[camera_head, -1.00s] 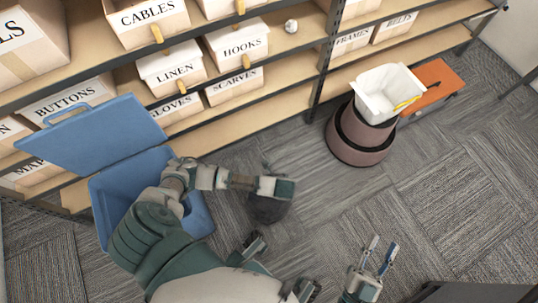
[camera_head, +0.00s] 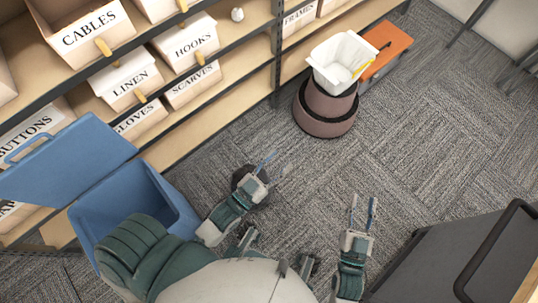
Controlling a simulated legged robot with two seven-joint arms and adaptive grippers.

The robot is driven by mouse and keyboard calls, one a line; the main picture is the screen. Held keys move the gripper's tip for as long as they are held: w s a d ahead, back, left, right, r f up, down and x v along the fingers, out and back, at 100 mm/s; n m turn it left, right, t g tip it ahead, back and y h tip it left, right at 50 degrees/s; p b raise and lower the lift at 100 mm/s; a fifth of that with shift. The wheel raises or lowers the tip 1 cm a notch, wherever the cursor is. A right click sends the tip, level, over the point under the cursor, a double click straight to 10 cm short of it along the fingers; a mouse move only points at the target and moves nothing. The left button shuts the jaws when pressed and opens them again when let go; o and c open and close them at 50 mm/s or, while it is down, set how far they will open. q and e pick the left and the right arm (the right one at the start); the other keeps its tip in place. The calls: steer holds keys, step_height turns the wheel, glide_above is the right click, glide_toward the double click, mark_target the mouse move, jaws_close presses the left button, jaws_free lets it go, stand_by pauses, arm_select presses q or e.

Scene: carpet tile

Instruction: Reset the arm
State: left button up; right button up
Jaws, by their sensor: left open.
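My left arm reaches up from the bottom of the head view, clear of the blue bin's opening. Its gripper (camera_head: 275,164) is open with nothing between the fingers, over the carpet and a dark round thing (camera_head: 243,177) that it partly hides. My right gripper (camera_head: 362,209) points up the picture over bare carpet. Its two fingers are apart and nothing shows between them.
An open blue bin (camera_head: 178,200) with its lid (camera_head: 70,160) raised stands at left by shelves of labelled boxes (camera_head: 189,42). A white tub (camera_head: 341,60) sits on a round brown base (camera_head: 325,115) beside an orange-topped box (camera_head: 388,42). A dark grey cart (camera_head: 445,255) stands lower right.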

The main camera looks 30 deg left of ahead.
arm_select(q)
steer(key=a+r, duration=0.1)
steer(key=s+a+n+t+y, duration=0.1)
steer(key=shift+a+r, duration=0.3)
steer(key=shift+r, duration=0.1)
arm_select(e)
steer(key=shift+a, duration=0.2)
arm_select(q)
steer(key=shift+d, duration=0.25)
arm_select(e)
steer(key=shift+d, duration=0.15)
